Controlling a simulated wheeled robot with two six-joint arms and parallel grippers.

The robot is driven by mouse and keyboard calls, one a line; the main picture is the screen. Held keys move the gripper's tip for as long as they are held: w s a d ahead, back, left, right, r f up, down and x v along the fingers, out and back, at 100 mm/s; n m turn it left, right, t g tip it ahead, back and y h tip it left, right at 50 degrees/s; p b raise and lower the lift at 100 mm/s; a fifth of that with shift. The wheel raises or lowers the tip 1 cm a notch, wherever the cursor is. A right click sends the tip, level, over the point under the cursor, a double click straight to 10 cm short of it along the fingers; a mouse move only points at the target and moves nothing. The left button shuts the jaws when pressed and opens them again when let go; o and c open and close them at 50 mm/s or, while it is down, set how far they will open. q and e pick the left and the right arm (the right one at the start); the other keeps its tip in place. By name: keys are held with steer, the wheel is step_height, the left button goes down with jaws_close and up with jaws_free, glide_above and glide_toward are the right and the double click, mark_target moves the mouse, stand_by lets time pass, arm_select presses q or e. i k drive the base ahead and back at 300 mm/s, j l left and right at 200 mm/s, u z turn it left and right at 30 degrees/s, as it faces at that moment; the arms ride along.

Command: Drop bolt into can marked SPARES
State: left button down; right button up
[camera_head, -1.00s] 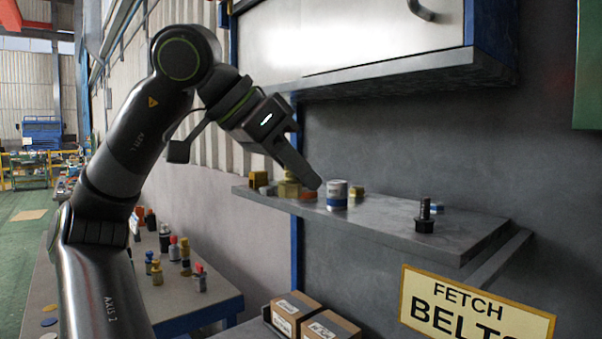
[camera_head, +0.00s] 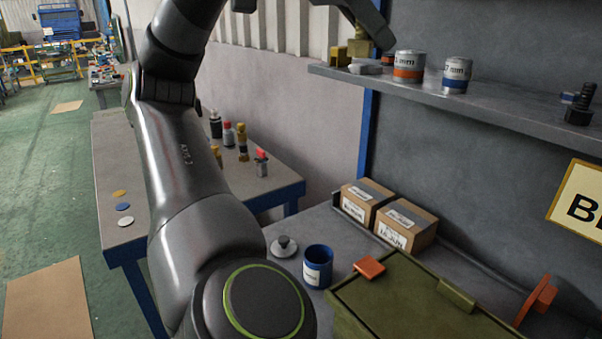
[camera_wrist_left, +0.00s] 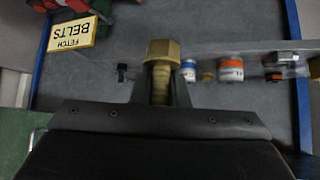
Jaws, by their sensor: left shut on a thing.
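My left gripper (camera_head: 370,22) is at the top edge of the head view, partly cut off, above the shelf. In the left wrist view it is shut on a brass bolt (camera_wrist_left: 162,50), with the hex head beyond the fingertips and the threaded shank between them. A blue open-topped can (camera_head: 317,267) with a white label stands on the lower bench, well below the gripper; its lettering is too small to read. My right gripper is not in view.
The shelf (camera_head: 480,108) holds an orange-banded tin (camera_head: 409,67), a blue-banded tin (camera_head: 456,75) and a dark bolt (camera_head: 581,104). Near the can are a round knobbed lid (camera_head: 284,246), cardboard boxes (camera_head: 408,226), an orange block (camera_head: 369,267) and a green case (camera_head: 410,305).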

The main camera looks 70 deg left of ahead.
mark_target(318, 280)
steer(key=k+j+z, duration=0.35)
steer(key=k+j, duration=0.35)
steer(key=j, duration=0.35)
steer(key=k+j+z, duration=0.3)
steer(key=k+j, duration=0.55)
